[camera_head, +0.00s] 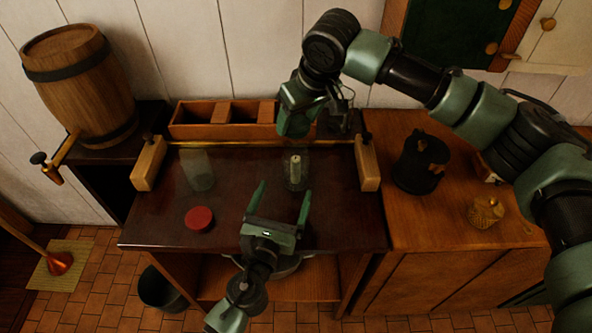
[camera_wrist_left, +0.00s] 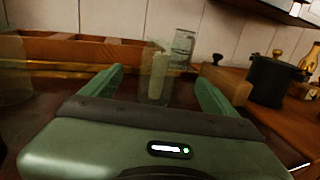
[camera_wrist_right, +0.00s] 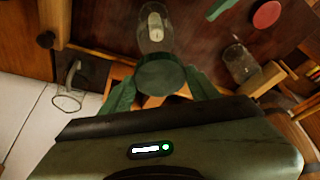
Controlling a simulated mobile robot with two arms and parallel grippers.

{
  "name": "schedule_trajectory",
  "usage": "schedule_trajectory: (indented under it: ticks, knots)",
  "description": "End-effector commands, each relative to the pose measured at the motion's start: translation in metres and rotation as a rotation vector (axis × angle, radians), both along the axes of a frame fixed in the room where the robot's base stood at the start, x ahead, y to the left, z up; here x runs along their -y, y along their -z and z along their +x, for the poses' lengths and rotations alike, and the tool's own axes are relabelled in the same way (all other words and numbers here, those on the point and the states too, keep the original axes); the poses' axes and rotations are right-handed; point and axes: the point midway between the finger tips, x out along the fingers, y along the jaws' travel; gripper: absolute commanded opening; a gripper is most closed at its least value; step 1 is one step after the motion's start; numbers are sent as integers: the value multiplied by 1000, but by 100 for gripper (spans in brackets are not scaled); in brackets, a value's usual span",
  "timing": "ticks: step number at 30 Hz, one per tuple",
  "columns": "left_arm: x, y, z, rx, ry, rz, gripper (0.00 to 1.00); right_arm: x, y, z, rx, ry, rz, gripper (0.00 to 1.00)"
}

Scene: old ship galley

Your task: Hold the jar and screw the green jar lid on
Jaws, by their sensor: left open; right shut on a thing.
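A clear glass jar (camera_head: 305,181) with a pale candle-like piece inside stands upright on the dark tabletop. It also shows in the left wrist view (camera_wrist_left: 158,94), between and beyond the fingers, and in the right wrist view (camera_wrist_right: 155,40). My left gripper (camera_head: 281,200) is open and empty in front of the jar, apart from it. My right gripper (camera_head: 296,134) is shut on the dark green jar lid (camera_wrist_right: 160,74), behind and above the jar. The jar's top looks open. I cannot make out the lid in the head view.
A second clear jar (camera_head: 197,172) and a red lid (camera_head: 199,219) are on the left of the tabletop. A compartmented wooden box (camera_head: 199,130) lines the back. Wooden blocks (camera_head: 149,163) (camera_head: 367,165) flank the top. A black pot (camera_head: 421,162) stands right.

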Motion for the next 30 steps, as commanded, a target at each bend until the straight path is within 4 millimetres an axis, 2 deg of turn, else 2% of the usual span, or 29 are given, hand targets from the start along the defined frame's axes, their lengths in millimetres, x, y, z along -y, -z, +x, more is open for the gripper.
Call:
schedule_trajectory:
  ticks: [12, 18, 24, 30]
  knots:
    - [19, -2, 73, 3, -1, -1, 89, 0, 0, 0, 0, 0, 0, 23]
    - [27, -2, 99, 3, 0, -1, 89, 0, 0, 0, 0, 0, 0, 23]
    - [30, -1, 109, 2, 0, -1, 89, 0, 0, 0, 0, 0, 0, 23]
    - [30, -1, 109, 1, 0, 0, 89, 0, 0, 0, 0, 0, 0, 23]
